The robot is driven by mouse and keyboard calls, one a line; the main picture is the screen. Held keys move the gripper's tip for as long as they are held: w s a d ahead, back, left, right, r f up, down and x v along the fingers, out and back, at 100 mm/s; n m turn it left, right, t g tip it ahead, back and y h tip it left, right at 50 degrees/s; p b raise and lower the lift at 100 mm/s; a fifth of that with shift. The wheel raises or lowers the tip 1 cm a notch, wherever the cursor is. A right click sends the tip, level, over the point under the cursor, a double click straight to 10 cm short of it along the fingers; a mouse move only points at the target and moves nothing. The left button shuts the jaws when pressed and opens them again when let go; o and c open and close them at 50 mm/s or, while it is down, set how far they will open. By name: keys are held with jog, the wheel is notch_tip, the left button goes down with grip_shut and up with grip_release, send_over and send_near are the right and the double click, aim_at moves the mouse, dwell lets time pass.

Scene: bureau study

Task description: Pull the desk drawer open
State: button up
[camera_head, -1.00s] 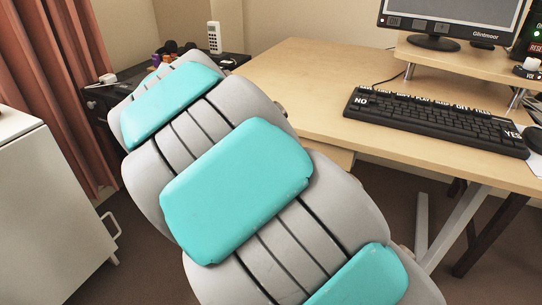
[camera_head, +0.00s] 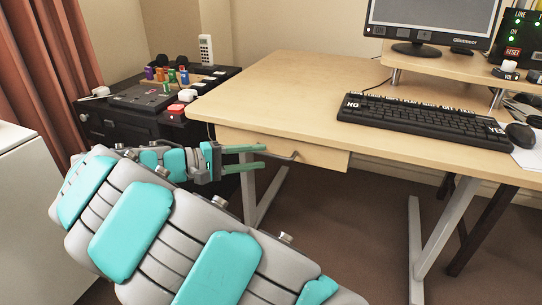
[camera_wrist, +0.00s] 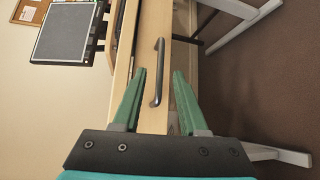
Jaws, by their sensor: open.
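The desk (camera_head: 300,90) has a light wood top. Its drawer (camera_head: 322,157) sits under the left part of the front edge and looks shut. The drawer has a dark bar handle (camera_head: 283,156), partly behind my fingers in the head view. My gripper (camera_head: 263,156) is open and empty in front of the drawer's left part. In the wrist view the drawer handle (camera_wrist: 158,72) stands between and ahead of the two green fingers (camera_wrist: 160,78), nearer the left one. I cannot tell whether a finger touches it.
A black cabinet (camera_head: 110,125) with small coloured objects stands left of the desk. A keyboard (camera_head: 425,117), monitor (camera_head: 430,22) and mouse (camera_head: 520,135) are on the desktop. A white cabinet (camera_head: 30,215) is at the lower left. Metal desk legs (camera_head: 262,195) stand below; the floor between them is clear.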

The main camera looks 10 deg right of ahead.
aim_at(271, 156)
jog(key=x, duration=0.4)
jog(key=shift+d, duration=0.3)
grip_shut()
jog(key=shift+f, duration=0.1)
dwell(1.0)
